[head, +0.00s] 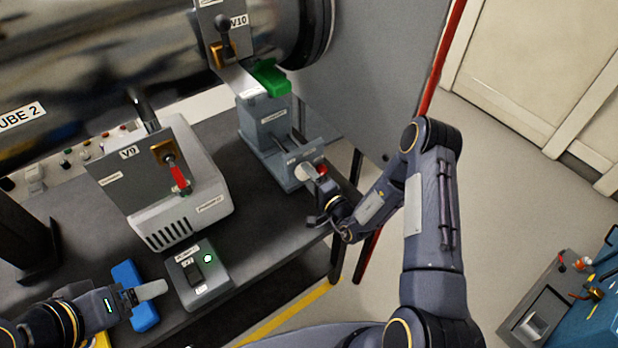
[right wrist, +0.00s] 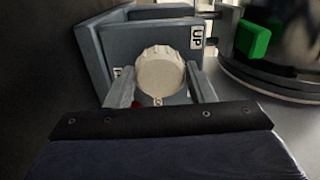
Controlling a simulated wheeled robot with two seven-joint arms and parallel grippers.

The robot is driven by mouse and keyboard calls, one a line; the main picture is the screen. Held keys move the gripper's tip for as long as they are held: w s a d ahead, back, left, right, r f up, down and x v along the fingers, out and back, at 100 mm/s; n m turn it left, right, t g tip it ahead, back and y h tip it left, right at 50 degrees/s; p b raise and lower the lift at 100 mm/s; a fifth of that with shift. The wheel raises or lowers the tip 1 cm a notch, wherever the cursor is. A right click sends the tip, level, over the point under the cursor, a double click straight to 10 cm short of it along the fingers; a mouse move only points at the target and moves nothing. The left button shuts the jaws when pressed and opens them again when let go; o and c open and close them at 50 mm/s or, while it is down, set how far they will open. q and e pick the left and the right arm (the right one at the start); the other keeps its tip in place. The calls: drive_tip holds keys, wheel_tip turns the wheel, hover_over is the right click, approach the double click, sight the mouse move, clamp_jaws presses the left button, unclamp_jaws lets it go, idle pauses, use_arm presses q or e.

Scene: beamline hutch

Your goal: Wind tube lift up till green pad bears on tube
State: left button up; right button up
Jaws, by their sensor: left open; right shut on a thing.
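The tube lift (head: 262,122) is a blue-grey stand on the bench, with a green pad (head: 270,77) on top beside the dark tube (head: 120,45). The pad also shows in the right wrist view (right wrist: 253,40), close to the dark round tube end; I cannot tell whether they touch. The lift's white ribbed knob (right wrist: 160,72) sits on its front face, next to an "UP" label (right wrist: 197,37). My right gripper (head: 309,174) is shut on this knob, one finger on each side.
A grey pump box (head: 185,205) with a red-handled valve stands left of the lift. A small switch box (head: 198,275) with a green light and a blue block (head: 130,280) are near my left gripper. A red post (head: 446,50) rises behind my right arm.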

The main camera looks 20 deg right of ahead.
drive_tip(key=shift+f, duration=0.1)
drive_tip(key=o, duration=1)
drive_tip(key=shift+c, duration=0.2)
drive_tip(key=b+v, duration=0.1)
drive_tip(key=v, duration=0.5)
drive_tip(key=shift+s+d, duration=0.15)
drive_tip(key=shift+s, duration=0.15)
drive_tip(key=shift+s+d+b, duration=0.15)
drive_tip(key=shift+s+b, duration=0.2)
drive_tip(key=shift+s, duration=0.25)
